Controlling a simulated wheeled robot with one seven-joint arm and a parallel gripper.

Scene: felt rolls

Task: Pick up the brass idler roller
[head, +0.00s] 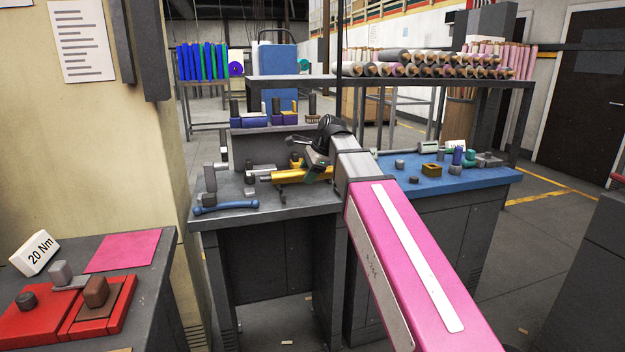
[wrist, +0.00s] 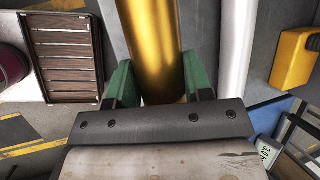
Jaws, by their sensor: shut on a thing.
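The brass idler roller (wrist: 152,38) is a smooth golden cylinder. In the wrist view it runs from the top edge down between the two green fingers of my gripper (wrist: 153,82), which are shut on it. In the head view the roller (head: 287,177) lies level just over the grey bench, with my gripper (head: 316,168) at its right part. The arm hides some of that end. I cannot tell whether the roller touches the bench.
The grey bench (head: 268,207) also holds a blue-handled tool (head: 226,208) and small grey blocks. A blue-topped bench (head: 450,182) with several small parts stands to the right. Felt rolls (head: 440,68) lie on a rack behind. A slatted brown tray (wrist: 65,58) shows in the wrist view.

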